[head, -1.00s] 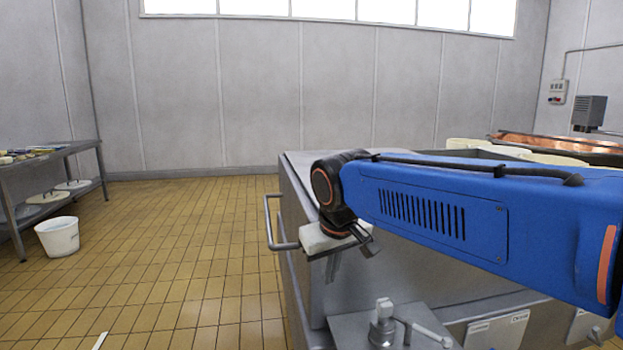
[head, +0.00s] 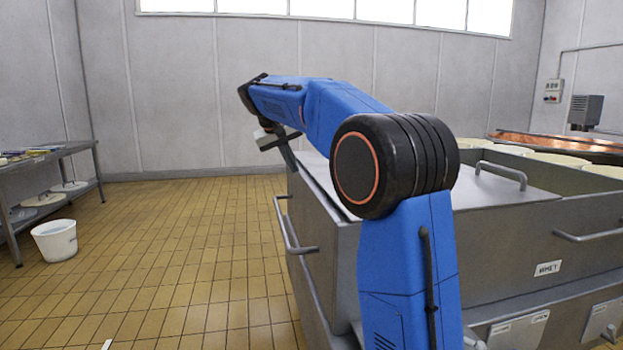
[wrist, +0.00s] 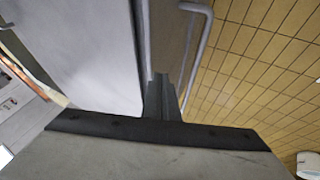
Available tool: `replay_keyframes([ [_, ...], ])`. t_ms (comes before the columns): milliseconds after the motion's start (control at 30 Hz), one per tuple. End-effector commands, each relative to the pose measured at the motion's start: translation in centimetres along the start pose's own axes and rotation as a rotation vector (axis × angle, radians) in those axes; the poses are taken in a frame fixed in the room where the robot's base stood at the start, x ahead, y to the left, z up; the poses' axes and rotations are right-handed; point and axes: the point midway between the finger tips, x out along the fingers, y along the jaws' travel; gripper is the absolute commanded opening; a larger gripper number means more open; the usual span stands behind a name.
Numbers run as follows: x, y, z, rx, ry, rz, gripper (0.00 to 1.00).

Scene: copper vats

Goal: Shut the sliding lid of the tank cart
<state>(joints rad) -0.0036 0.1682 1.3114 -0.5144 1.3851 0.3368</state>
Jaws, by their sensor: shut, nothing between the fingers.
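The grey steel tank cart (head: 530,235) stands at the right in the head view, partly behind my arm. Its flat lid (head: 475,192) lies on top, with a raised bar handle (head: 500,174) at the right. My gripper (head: 289,158) is shut and empty at the cart's left end, near the top edge. In the wrist view the closed fingers (wrist: 160,95) point along the edge of a pale grey panel (wrist: 90,50). I cannot tell whether they touch it.
A side rail (head: 285,225) sticks out from the cart's left end and also shows in the wrist view (wrist: 200,45). A bench (head: 45,165) and white bucket (head: 56,240) stand at the left. The tiled floor (head: 190,250) between is clear. A copper vat (head: 560,143) is behind right.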

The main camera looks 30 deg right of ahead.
Motion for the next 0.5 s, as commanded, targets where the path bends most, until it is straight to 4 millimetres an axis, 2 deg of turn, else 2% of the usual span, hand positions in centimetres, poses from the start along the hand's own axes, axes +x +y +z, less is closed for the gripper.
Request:
replay_keyframes([
  [33,0.6,-0.3,-1.6,0.011,-0.001,0.017,0.00],
  [100,1.1,-0.5,-3.2,0.027,0.000,0.039,0.00],
  [200,1.7,-0.6,-5.0,0.045,0.001,0.064,0.00],
  [333,2.2,-0.7,-6.3,0.060,0.003,0.082,0.00],
  [500,3.0,-0.7,-6.7,0.065,0.002,0.089,0.00],
])
